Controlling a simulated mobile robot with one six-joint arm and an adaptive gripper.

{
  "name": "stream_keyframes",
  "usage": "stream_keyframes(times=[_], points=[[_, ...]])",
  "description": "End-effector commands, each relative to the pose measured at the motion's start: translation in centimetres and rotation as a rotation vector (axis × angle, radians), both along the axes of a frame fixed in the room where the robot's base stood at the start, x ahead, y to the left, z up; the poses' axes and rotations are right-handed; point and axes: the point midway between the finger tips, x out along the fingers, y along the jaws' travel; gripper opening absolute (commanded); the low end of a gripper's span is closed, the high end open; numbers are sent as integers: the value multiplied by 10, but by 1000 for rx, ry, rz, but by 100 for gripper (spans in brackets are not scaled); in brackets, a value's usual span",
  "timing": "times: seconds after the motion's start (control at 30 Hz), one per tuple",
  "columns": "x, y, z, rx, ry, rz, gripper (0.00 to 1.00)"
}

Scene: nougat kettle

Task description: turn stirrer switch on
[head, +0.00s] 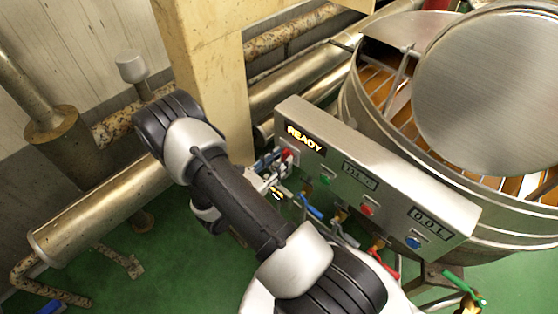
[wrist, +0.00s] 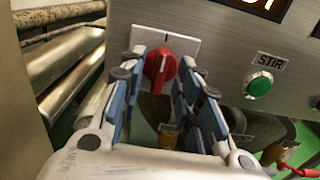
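A red rotary knob (wrist: 160,66) sits on a white square plate (wrist: 181,43) on the steel control panel; a pale mark on it points nearly straight up. A green button (wrist: 259,84) labelled STIR is to its right. My gripper (wrist: 162,58) is open, with one blue-padded finger on each side of the red knob; I cannot tell whether either pad touches it. In the head view my gripper (head: 270,174) is at the panel's left end, below the red knob (head: 287,154), and the arm hides part of that area.
The control panel (head: 400,192) carries a lit READY display (head: 306,138), a red button (head: 367,209) and a blue button (head: 413,242). Coloured-handled valves lie below it. The large kettle (head: 356,110) stands behind. A beige column (head: 208,70) and pipes are to the left.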

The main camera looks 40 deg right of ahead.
Motion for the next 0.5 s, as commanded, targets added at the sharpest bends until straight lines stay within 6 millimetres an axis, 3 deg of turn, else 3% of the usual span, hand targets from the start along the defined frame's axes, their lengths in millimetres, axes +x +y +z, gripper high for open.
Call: stream_keyframes(times=[0.17,0.5], points=[[0,21,0,1,0,6,31],[-6,92,0,0,-1,7,31]])
